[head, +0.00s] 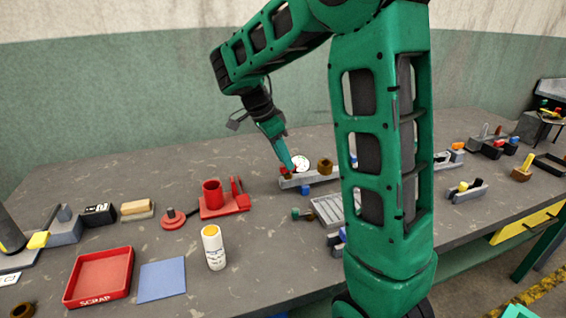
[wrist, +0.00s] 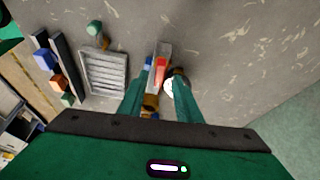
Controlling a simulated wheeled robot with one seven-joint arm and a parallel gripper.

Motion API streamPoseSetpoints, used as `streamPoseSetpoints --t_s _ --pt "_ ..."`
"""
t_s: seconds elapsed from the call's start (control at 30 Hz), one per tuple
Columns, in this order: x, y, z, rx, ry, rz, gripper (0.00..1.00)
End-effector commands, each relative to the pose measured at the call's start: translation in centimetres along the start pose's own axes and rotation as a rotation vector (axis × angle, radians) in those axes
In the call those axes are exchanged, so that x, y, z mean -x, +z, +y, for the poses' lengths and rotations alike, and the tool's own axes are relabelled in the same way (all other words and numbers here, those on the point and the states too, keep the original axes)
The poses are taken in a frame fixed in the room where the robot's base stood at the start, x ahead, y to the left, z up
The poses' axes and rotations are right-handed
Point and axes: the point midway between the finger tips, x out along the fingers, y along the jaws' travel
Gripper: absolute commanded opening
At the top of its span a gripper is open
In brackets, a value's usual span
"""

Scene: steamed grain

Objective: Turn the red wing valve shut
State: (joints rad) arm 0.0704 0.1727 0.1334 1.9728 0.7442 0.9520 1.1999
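The red wing valve (head: 284,171) sits at the left end of a grey manifold block (head: 318,178) on the bench. In the wrist view the red wing (wrist: 159,70) lies lengthwise along the block, between and just beyond my fingertips. My gripper (head: 287,163) points down over that end of the block. In the wrist view my gripper (wrist: 160,80) is open, with one teal finger on each side of the block. I cannot tell whether either finger touches the wing. A white round gauge (head: 301,162) stands beside the valve, partly hidden by my right finger in the wrist view.
A brass fitting (head: 325,166) stands farther along the block. A grey slotted tray (wrist: 105,72) and a green-capped part (wrist: 94,28) lie to the left in the wrist view. A red holder (head: 225,204), white bottle (head: 213,247) and red scrap tray (head: 99,276) occupy the bench's left.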

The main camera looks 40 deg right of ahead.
Motion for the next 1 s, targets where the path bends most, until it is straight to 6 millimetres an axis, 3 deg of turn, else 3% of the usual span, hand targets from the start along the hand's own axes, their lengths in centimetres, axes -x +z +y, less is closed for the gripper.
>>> streamPoseSetpoints --t_s 0.2,0.5,0.63,1.0 --pt "-1.6 0.0 0.0 0.001 0.001 0.000 0.31" --pt "-1.8 0.0 0.0 0.000 0.000 0.000 0.31" --pt "-1.8 0.0 0.0 0.001 0.000 0.000 0.00" --pt "-1.7 0.0 -0.1 0.026 -0.015 0.000 0.00"
